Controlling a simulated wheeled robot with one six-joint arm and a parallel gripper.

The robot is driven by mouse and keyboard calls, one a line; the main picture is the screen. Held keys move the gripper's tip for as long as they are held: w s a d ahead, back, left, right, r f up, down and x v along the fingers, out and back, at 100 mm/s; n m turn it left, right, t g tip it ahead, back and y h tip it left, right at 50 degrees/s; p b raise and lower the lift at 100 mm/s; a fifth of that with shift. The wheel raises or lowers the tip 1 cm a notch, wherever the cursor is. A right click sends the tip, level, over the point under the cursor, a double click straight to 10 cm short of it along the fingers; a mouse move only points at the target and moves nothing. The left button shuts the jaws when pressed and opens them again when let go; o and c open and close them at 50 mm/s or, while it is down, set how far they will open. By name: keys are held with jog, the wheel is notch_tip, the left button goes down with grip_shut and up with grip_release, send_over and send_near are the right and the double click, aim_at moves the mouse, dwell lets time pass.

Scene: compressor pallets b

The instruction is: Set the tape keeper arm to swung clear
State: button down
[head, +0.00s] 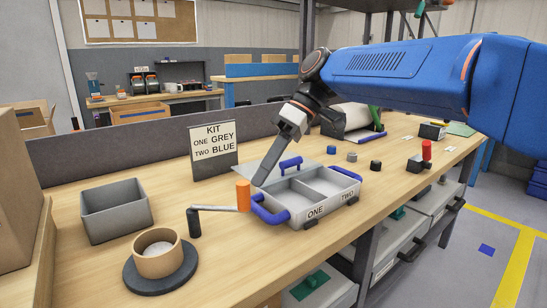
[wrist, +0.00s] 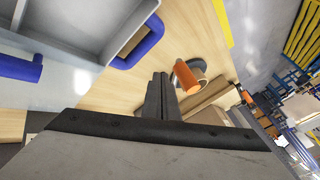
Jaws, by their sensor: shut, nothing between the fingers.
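The tape keeper arm (head: 219,208) is a thin grey bar on a short black post (head: 194,223), with an upright orange knob (head: 243,196) at its other end. It points right from the post, toward the kit tray, and does not lie over the tape roll (head: 158,258) on its dark round base (head: 138,285). My gripper (head: 259,184) is shut and empty, its tips just right of the orange knob. In the wrist view my shut fingers (wrist: 160,97) are beside the orange knob (wrist: 185,76); I cannot tell whether they touch.
A grey two-part tray (head: 296,216) with blue handles stands right of the knob. A grey bin (head: 115,212) is at left, and a kit sign (head: 214,153) stands behind. Cardboard boxes (head: 18,205) border the left. Small blocks and a red-handled device (head: 424,158) lie farther right.

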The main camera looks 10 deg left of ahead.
jog(key=shift+s+a, duration=0.2)
jog(key=shift+s, duration=1.15)
jog(key=shift+s+d+m+t, duration=0.2)
jog(key=shift+s+m, duration=0.1)
jog(key=shift+s, duration=0.35)
jog(key=shift+s+d+m+t, duration=0.15)
jog(key=shift+s+m, duration=0.15)
jog(key=shift+s, duration=0.3)
